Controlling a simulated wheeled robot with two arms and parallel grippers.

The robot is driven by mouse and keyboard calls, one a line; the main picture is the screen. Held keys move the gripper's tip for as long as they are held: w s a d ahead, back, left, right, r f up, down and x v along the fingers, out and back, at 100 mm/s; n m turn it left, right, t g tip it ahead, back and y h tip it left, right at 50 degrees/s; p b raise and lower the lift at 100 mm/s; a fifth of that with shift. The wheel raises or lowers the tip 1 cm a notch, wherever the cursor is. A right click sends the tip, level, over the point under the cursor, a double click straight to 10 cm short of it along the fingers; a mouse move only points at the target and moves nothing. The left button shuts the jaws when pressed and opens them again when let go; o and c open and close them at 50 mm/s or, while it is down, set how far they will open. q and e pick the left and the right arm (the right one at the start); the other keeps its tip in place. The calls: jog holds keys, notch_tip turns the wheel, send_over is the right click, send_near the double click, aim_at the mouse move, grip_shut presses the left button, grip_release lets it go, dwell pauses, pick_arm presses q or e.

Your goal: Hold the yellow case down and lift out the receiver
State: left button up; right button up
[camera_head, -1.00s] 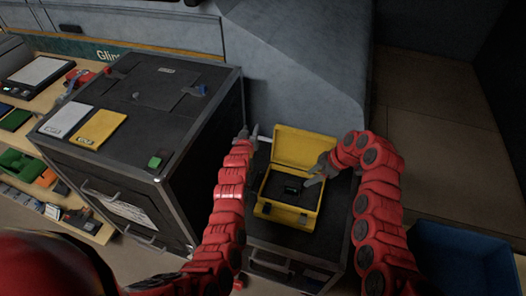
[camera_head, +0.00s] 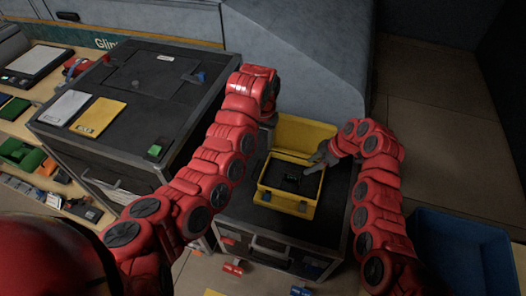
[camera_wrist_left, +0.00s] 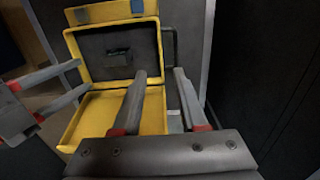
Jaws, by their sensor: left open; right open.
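The yellow case (camera_head: 284,199) stands open on a dark cabinet, its lid (camera_head: 300,132) raised at the back. The small dark receiver (camera_head: 291,183) lies in the case's dark insert; it also shows in the left wrist view (camera_wrist_left: 118,57). My left gripper (camera_head: 269,121) is at the lid's back left corner, partly hidden by its arm. In the left wrist view its open fingers (camera_wrist_left: 160,74) are on either side of the case's side edge; contact is unclear. My right gripper (camera_head: 315,163) is open and empty over the case's right side, near the receiver.
The dark cabinet (camera_head: 335,215) has a little bare top around the case. A taller dark cabinet (camera_head: 125,118) with a grey and a yellow pad stands left. A blue bin (camera_head: 462,250) is at lower right. A grey sloping wall rises behind.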

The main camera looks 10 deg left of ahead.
pick_arm(q)
notch_tip(320, 180, down, 17)
jog(key=shift+r, duration=0.1)
dwell(0.8)
grip_shut()
dwell(1.3)
